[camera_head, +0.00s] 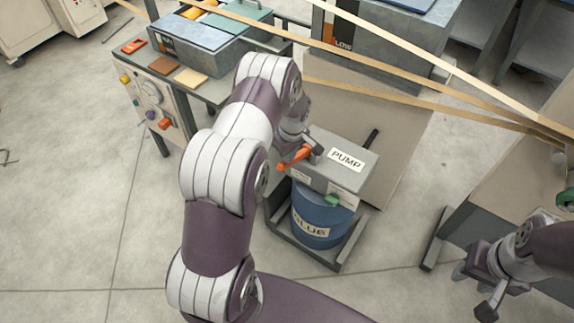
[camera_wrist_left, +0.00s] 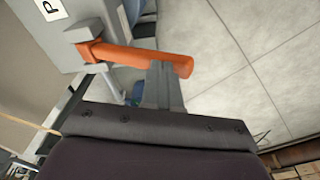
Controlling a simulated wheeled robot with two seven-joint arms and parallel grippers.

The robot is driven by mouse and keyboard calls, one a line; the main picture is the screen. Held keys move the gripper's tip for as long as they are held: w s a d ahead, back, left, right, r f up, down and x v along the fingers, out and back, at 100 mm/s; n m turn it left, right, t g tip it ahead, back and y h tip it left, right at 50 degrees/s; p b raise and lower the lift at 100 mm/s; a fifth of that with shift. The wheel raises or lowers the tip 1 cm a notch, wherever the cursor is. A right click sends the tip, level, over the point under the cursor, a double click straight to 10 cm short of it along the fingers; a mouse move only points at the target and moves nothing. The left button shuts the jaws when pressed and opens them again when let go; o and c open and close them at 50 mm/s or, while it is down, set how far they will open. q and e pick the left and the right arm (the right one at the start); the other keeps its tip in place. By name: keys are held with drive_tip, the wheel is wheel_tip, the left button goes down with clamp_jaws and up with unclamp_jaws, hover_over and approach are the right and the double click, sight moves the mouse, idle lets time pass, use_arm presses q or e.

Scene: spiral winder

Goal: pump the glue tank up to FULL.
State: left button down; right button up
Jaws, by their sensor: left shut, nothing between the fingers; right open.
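The grey pump box (camera_head: 325,150) carries a white PUMP label and sits on top of the blue glue tank (camera_head: 318,222). An orange handle (camera_head: 294,158) sticks out from the box's left side. It also shows in the left wrist view (camera_wrist_left: 125,57), running across the picture. My left gripper (camera_wrist_left: 163,75) is shut and empty, with its fingertips at the orange handle, overlapping it in the picture. I cannot tell whether they touch it. My right gripper (camera_head: 473,287) is open and empty at the lower right, away from the pump. I see no readable fill level.
A dark lever (camera_head: 371,138) rises at the box's right, and a green part (camera_head: 333,200) sits at its front. The tank stands in a grey floor frame (camera_head: 335,262). A control panel (camera_head: 155,100) is at left. Tan strips (camera_head: 420,100) cross above. The floor in front is clear.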

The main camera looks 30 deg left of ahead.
sight(297, 157)
use_arm(q)
drive_tip(key=shift+f, duration=0.35)
wheel_tip(297, 157, down, 5)
drive_tip(key=b, duration=0.3)
drive_tip(key=shift+r+b, duration=0.2)
drive_tip(key=shift+b, duration=0.15)
drive_tip(key=shift+r, duration=0.1)
